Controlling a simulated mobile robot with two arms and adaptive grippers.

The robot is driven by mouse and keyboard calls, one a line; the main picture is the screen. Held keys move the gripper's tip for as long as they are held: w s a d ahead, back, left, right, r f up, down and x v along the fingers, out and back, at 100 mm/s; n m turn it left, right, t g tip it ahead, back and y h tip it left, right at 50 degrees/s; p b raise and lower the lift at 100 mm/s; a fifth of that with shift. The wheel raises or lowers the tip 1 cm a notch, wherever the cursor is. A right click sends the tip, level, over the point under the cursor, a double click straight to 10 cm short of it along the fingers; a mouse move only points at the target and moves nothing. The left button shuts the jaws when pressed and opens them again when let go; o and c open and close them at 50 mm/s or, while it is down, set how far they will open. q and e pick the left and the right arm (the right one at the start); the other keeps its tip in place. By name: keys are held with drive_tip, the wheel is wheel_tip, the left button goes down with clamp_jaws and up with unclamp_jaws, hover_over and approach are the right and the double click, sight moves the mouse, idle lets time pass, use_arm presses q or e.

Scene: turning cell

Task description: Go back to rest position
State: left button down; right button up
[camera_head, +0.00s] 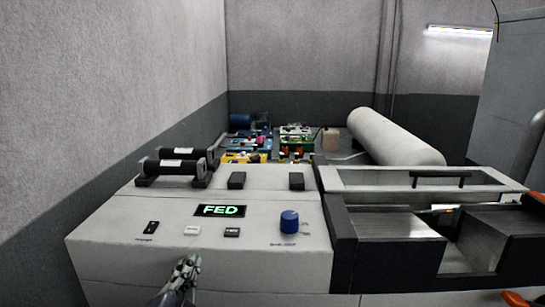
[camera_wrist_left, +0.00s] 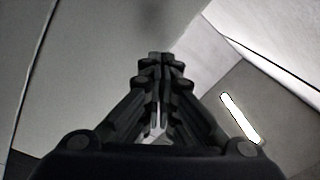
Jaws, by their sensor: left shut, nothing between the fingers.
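My left gripper (camera_head: 188,266) shows at the bottom of the head view, in front of the white control panel (camera_head: 110,250) of the machine. It points upward, and its fingers are together with nothing between them. In the left wrist view the closed fingers (camera_wrist_left: 160,62) fill the middle, with a wall and a lamp behind them. My right gripper is in neither view.
The panel carries a lit "FED" display (camera_head: 219,211), a blue knob (camera_head: 289,221) and several small switches. Black cylinders (camera_head: 176,163) sit behind it on the left. A dark-framed machine bay (camera_head: 400,226) lies to the right. A large white cylinder (camera_head: 393,138) lies behind.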

use_arm(q)
drive_tip(key=s+a+f+n+g+y, duration=0.1)
drive_tip(key=s+a+f+n+g, duration=0.15)
drive_tip(key=f, duration=0.35)
drive_tip(key=s+a+f+n+g+y, duration=0.1)
drive_tip(key=s+f+n+g, duration=0.1)
drive_tip(key=s+f+g, duration=0.3)
drive_tip(key=s+f+n+g+h, duration=0.15)
drive_tip(key=s+f+g, duration=0.25)
drive_tip(key=s+f, duration=0.55)
drive_tip(key=s+f+n+g+h, duration=0.1)
drive_tip(key=s+f+n+g, duration=0.4)
drive_tip(key=s, duration=0.7)
drive_tip(key=s+f+m, duration=0.2)
drive_tip(key=s+f, duration=0.1)
drive_tip(key=f, duration=2.7)
drive_tip(key=s+a+f+g, duration=0.1)
drive_tip(key=s+a+f, duration=0.1)
drive_tip(key=s+f, duration=1.2)
drive_tip(key=shift+s, duration=1.25)
drive_tip(key=shift+f+g+y, duration=0.1)
drive_tip(key=shift+g+y, duration=0.15)
